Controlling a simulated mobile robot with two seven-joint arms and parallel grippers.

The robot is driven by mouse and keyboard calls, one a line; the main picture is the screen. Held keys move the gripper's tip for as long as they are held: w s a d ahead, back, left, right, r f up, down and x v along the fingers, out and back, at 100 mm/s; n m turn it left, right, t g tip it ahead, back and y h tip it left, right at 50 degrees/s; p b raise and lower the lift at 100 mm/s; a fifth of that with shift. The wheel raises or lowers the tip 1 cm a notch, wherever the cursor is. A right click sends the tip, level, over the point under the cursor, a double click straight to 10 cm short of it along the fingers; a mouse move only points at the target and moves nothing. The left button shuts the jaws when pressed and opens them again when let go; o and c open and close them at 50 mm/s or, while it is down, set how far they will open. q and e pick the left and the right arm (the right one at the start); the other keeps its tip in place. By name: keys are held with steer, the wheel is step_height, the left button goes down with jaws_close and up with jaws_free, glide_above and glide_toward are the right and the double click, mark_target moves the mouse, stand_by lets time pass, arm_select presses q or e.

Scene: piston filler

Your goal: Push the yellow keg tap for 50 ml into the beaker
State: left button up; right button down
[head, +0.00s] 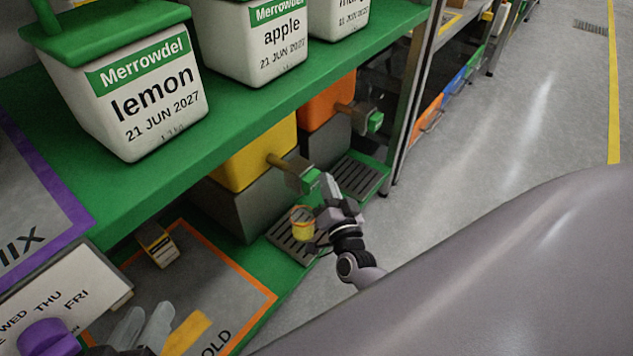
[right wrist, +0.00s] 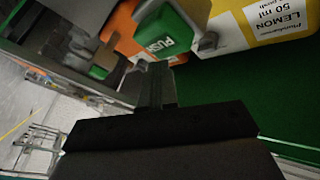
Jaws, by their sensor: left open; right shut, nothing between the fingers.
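The yellow keg (head: 252,152) stands on a grey block under the green shelf, its tap sticking out forward. The tap ends in a green push button (head: 310,181), marked PUSH in the right wrist view (right wrist: 166,32). My right gripper (head: 328,183) is shut and empty, its fingertips (right wrist: 155,68) right at the button; I cannot tell whether they touch it. The beaker (head: 303,224), with an orange rim and yellow inside, stands below the tap on a slotted drip tray (head: 284,239). My left gripper (head: 143,326) is open at the bottom left, clear of the keg.
An orange keg (head: 328,105) with its own green button (head: 375,122) stands beyond the yellow one. White labelled tubs, one marked lemon (head: 150,98), stand on the green shelf (head: 150,187) above. A small labelled card (head: 160,248) stands on the orange-bordered mat. The floor at right is open.

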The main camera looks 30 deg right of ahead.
arm_select(q)
steer(key=shift+f, duration=0.45)
arm_select(e)
steer(key=shift+g+y, duration=0.3)
steer(key=shift+g, duration=0.1)
steer(key=f, duration=0.1)
steer(key=s+a+f, duration=0.1)
steer(key=s+f, duration=0.1)
steer(key=shift+a+f, duration=0.2)
steer(key=shift+f, duration=0.15)
arm_select(q)
step_height(320, 180, up, 2)
steer(key=shift+d+r+p, duration=0.1)
steer(key=shift+p, duration=1.05)
arm_select(e)
steer(key=s, duration=0.1)
steer(key=s+d, duration=0.1)
steer(key=s, duration=0.1)
steer(key=s+d, duration=0.1)
steer(key=shift+s+d+r, duration=0.15)
steer(key=shift+r, duration=0.15)
arm_select(q)
steer(key=shift+r, duration=0.1)
arm_select(e)
steer(key=shift+r, duration=0.15)
